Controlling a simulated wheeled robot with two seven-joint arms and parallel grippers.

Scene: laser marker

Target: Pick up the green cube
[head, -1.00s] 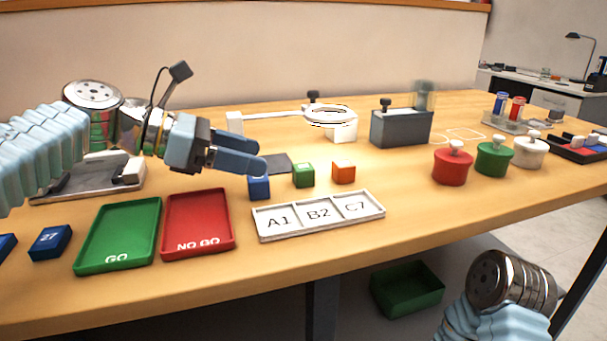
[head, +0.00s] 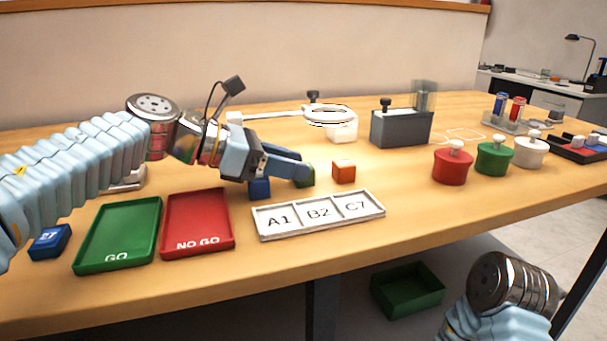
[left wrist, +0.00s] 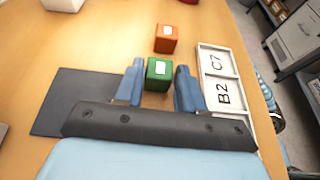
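The green cube (left wrist: 159,74), with a white label on top, stands on the table. In the left wrist view it sits between the tips of my left gripper (left wrist: 158,85), with a gap showing on the right. My left gripper is open, and I cannot tell whether the left finger touches the cube. In the head view the fingers (head: 300,171) cover most of the green cube (head: 309,176). My right gripper is out of view.
A blue cube (head: 260,188) is beside the left gripper, and an orange cube (head: 344,171) is to the right. The A1/B2/C7 tray (head: 318,214) lies in front. Green GO (head: 118,234) and red NO GO (head: 197,224) trays lie at left.

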